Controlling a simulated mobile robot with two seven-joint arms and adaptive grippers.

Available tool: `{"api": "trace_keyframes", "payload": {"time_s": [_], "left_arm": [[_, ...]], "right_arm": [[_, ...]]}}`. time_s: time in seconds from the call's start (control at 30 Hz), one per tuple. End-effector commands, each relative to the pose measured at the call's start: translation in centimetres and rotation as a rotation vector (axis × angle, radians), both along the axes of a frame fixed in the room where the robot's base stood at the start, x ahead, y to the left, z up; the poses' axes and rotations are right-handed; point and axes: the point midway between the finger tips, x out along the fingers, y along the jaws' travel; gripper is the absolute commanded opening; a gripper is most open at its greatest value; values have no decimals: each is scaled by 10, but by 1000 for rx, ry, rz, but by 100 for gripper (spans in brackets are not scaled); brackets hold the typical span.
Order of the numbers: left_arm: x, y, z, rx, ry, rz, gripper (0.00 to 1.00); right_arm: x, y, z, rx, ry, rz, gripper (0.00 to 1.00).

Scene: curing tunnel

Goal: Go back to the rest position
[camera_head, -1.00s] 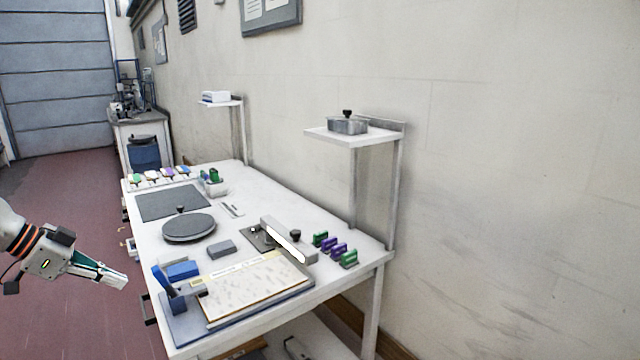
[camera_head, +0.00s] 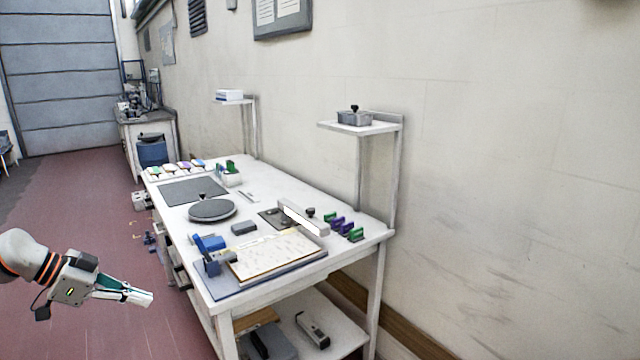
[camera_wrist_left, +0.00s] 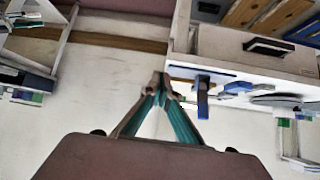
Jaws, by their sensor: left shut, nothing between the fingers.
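My left gripper (camera_head: 150,298) is at the lower left of the head view, over the red floor and left of the white workbench (camera_head: 275,164). It is shut and empty, and it touches nothing. In the left wrist view its fingertips (camera_wrist_left: 160,82) meet, with the bench's edge and a drawer beyond them on the right. My right gripper is not in view.
The bench holds a round dark plate (camera_head: 212,211), a board with a pale sheet (camera_head: 275,256), a blue clamp-like piece (camera_head: 210,262) and several green and purple clips (camera_head: 337,223). A lidded metal box (camera_head: 354,118) stands on a raised shelf. Red floor (camera_head: 90,215) lies open left of the bench.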

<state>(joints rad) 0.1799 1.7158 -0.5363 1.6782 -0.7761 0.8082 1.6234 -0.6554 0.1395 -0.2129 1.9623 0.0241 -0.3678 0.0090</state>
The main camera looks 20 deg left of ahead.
Motion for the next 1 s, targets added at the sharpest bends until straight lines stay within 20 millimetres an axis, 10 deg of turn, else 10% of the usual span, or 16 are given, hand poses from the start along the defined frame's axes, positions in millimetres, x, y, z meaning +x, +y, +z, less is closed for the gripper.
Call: {"api": "trace_keyframes", "payload": {"time_s": [0.57,1.0], "left_arm": [[-9,-199,-162,-224,-370,3,0],[-85,-292,-265,-121,-355,324,0]], "right_arm": [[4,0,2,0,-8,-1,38],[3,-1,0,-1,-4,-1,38]]}}
